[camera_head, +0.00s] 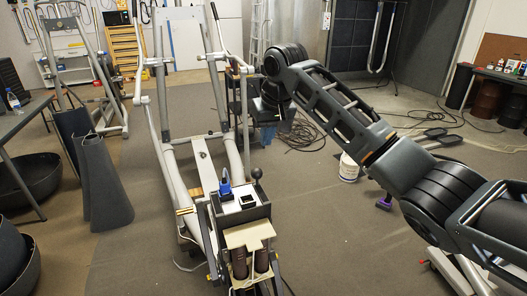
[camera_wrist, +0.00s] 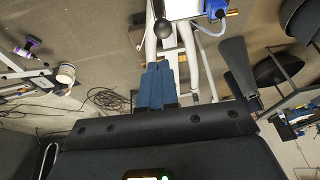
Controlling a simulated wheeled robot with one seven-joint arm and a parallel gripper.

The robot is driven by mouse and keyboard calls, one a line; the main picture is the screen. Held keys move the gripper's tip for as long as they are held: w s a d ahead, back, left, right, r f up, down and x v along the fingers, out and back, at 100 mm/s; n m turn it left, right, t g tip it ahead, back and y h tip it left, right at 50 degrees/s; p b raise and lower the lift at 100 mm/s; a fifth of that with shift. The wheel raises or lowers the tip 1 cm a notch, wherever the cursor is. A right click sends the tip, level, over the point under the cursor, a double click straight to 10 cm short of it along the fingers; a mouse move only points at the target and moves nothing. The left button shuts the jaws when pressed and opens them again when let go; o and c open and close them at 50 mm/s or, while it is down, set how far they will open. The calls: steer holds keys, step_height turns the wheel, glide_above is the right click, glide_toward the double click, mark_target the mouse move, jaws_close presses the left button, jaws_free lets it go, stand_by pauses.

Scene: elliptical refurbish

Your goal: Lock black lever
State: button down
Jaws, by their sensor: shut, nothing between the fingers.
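The black lever, with a round ball knob (camera_head: 257,173), stands upright at the right rear of a box on the elliptical machine (camera_head: 160,120). The knob also shows in the wrist view (camera_wrist: 163,28), at the top beside the white panel. My gripper (camera_head: 268,140) hangs from the arm's end, partly hidden by the arm. Its blue fingers (camera_wrist: 158,66) are together and empty in the wrist view. They look apart from the knob; the exact gap cannot be told. The lever's base is largely hidden.
A blue plug with a cable (camera_head: 225,184) sits on the box, left of the knob. The machine's upright bars (camera_head: 214,75) stand close to my gripper. A white bucket (camera_head: 349,167) and loose cables (camera_head: 300,135) are on the floor at right. Grey rolls (camera_head: 105,185) stand at left.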

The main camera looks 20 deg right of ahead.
steer(key=shift+v, duration=2)
